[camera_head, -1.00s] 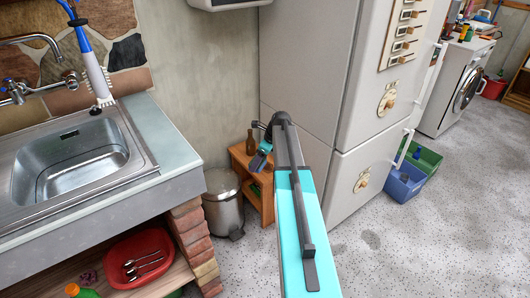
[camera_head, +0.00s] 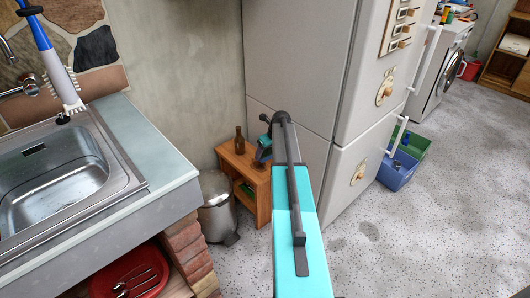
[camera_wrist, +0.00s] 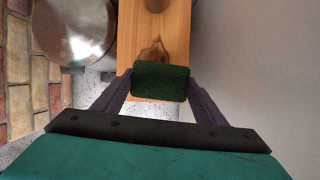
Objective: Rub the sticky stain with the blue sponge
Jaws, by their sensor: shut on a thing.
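My gripper (camera_wrist: 155,92) is shut on a dark green pad (camera_wrist: 160,80), seen in the wrist view. This looks like the sponge, with a dark green face showing. In the head view my gripper (camera_head: 264,142) is small and partly hidden by my arm, with a bluish bit (camera_head: 264,154) at it. It hangs in front of the low wooden stand (camera_head: 236,162). In the wrist view a brown patch (camera_wrist: 152,54) marks the wooden top beyond the pad. I cannot tell whether it is the stain or wood grain.
A brown bottle (camera_head: 239,141) stands on the wooden stand. A metal bin (camera_head: 217,205) is left of it, by the brick plinth (camera_head: 186,250) under the sink (camera_head: 55,190). A fridge (camera_head: 330,120) stands right. Blue (camera_head: 396,175) and green crates are beyond. The floor at right is clear.

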